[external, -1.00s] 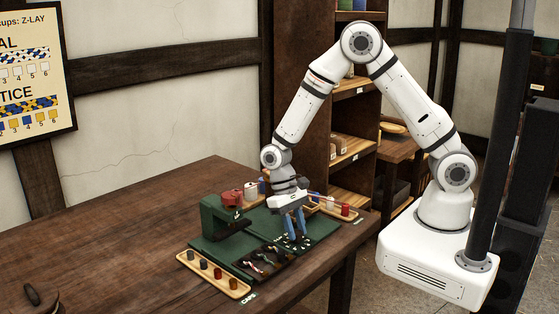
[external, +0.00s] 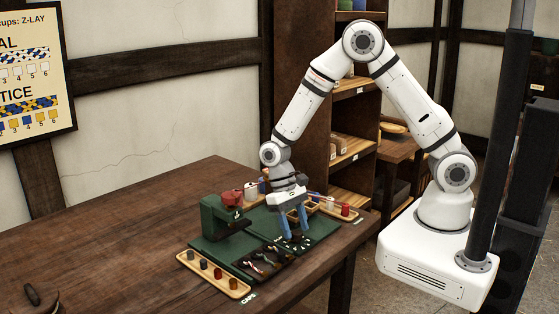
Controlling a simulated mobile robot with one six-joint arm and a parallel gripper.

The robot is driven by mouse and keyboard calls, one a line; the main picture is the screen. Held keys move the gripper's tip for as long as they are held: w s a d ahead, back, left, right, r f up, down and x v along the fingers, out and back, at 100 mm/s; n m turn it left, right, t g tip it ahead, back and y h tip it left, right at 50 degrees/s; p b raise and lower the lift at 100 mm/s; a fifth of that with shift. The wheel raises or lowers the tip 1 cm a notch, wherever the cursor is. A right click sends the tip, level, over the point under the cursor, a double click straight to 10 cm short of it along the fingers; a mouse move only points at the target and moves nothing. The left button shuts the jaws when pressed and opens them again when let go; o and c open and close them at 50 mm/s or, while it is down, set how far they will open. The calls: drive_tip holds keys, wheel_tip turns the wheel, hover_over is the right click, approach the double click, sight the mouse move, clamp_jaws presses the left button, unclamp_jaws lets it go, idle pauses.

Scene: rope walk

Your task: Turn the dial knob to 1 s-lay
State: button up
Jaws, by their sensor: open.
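My gripper (external: 293,237) points down over the right part of the green machine board (external: 318,229) on the table. Its two blue fingers are apart, with their tips low near the board. A small dark thing shows at the fingertips; it may be the dial knob, but it is too small and too covered to tell. No dial marking can be read.
A green stand with a red top (external: 231,200) rises on the board left of my gripper. A wooden tray (external: 190,256) with several caps lies in front. Another tray with a red spool (external: 345,209) is at the right.

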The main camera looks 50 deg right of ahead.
drive_tip(key=v, duration=0.7)
drive_tip(key=shift+b, duration=0.3)
drive_tip(key=s+d+r+t, duration=0.2)
drive_tip(key=d+r+t, duration=0.2)
drive_tip(key=d+r, duration=0.9)
drive_tip(key=s+d+r+n+t, duration=0.1)
drive_tip(key=s+d+r+t, duration=0.2)
drive_tip(key=s+d, duration=0.6)
drive_tip(key=d+r, duration=0.1)
drive_tip(key=d, duration=0.2)
drive_tip(key=shift+d+t, duration=0.25)
drive_tip(key=shift+t, duration=0.05)
drive_tip(key=shift+r, duration=0.1)
idle(1.2)
